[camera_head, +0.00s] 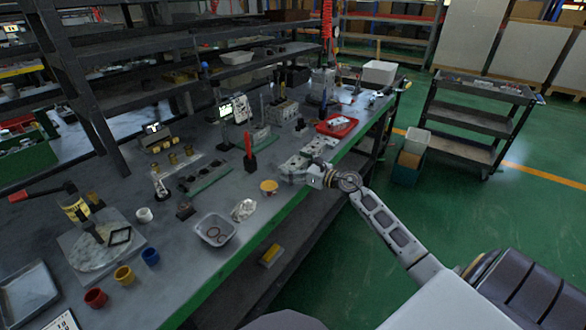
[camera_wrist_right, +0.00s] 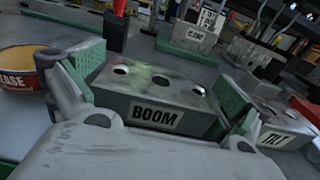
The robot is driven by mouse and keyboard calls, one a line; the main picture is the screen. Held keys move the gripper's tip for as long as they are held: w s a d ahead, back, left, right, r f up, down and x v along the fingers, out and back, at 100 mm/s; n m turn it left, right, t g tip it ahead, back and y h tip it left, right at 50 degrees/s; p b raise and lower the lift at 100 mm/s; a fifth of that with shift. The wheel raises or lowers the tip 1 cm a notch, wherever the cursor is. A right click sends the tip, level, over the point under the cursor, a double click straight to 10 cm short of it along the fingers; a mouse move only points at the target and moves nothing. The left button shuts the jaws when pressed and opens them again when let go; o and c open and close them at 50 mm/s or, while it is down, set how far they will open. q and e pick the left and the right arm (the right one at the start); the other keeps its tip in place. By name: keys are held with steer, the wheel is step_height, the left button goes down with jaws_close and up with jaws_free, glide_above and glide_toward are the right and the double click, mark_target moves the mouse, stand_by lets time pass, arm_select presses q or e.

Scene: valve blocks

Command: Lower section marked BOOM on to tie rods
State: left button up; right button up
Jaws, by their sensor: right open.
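The grey block marked BOOM (camera_wrist_right: 158,92) has round holes in its top and sits upright on the bench in the right wrist view. My right gripper (camera_wrist_right: 163,88) is open, its two green-padded fingers on either side of the block. I cannot tell whether the pads touch it. In the head view the right gripper (camera_head: 298,174) is low over the bench near its front edge. Thin upright rods (camera_head: 262,106) stand over a green base farther back; I cannot tell for sure that they are the tie rods. My left gripper is not in view.
A block marked TILT (camera_wrist_right: 278,128) stands close on the right of BOOM. A grease tub (camera_head: 269,187) is close on the left. A red tray (camera_head: 336,126), a red-handled tool (camera_head: 249,155) and a grey bin (camera_head: 215,230) are around on the bench.

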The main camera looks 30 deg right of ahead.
mark_target(293, 163)
steer(key=shift+r, duration=0.1)
steer(key=c, duration=1)
steer(key=shift+r, duration=0.1)
steer(key=shift+r, duration=0.55)
step_height(293, 163, up, 6)
steer(key=shift+f+p, duration=0.1)
steer(key=shift+p, duration=1.15)
arm_select(q)
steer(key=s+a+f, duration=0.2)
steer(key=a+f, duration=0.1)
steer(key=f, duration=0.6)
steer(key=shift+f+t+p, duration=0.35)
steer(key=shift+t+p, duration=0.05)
steer(key=shift+p, duration=0.05)
arm_select(e)
steer(key=shift+r, duration=1.45)
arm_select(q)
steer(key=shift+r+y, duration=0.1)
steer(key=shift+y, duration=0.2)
arm_select(e)
steer(key=shift+r, duration=0.1)
